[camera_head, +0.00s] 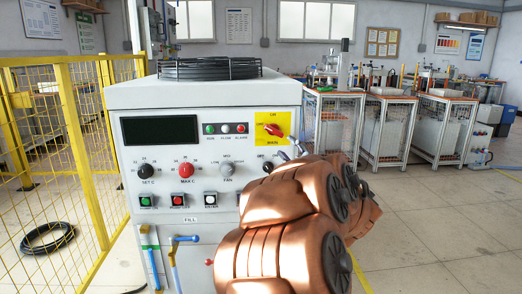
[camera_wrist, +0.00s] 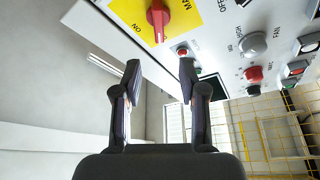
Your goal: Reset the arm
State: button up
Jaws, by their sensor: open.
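My arm (camera_head: 300,215), copper-coloured, reaches up in front of the right side of the white induction heater cabinet (camera_head: 205,95). My gripper (camera_head: 292,149) is near the panel, just below and right of the red main switch (camera_head: 272,129) on its yellow plate. In the wrist view my gripper (camera_wrist: 160,70) is open, its two dark fingers apart with nothing between them. The red switch (camera_wrist: 158,16) shows there at the top, beyond the fingertips and apart from them. My arm hides the lower right of the panel.
The panel carries a dark display (camera_head: 160,131), a red knob (camera_head: 186,171), a grey fan knob (camera_head: 227,169) and several push buttons. A coiled black cable (camera_head: 210,69) lies on top. A yellow mesh fence (camera_head: 75,150) stands left. Open floor (camera_head: 430,220) lies right, before several workbenches.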

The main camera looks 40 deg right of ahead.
jog(key=shift+w, duration=0.1)
jog(key=s+a+f+m+g, duration=0.2)
jog(key=a+f+m+g, duration=0.35)
jog(key=f, duration=0.35)
jog(key=s+a+f+m+g, duration=0.2)
jog(key=a+f+m+g, duration=0.2)
jog(key=a+f+g, duration=0.4)
jog(key=s+a+f+g+y, duration=0.3)
jog(key=s+a+f+g, duration=0.15)
jog(key=s+a, duration=0.8)
jog(key=s+a+f+g+y, duration=0.3)
jog(key=s+a+f+g, duration=0.15)
jog(key=s+a, duration=0.75)
notch_tip(320, 180, up, 26)
jog(key=a+t+p, duration=0.1)
jog(key=p, duration=2.4)
jog(key=shift+w+r+n, duration=0.2)
jog(key=shift+n, duration=0.25)
jog(key=shift+a+t, duration=0.1)
jog(key=shift+t, duration=0.15)
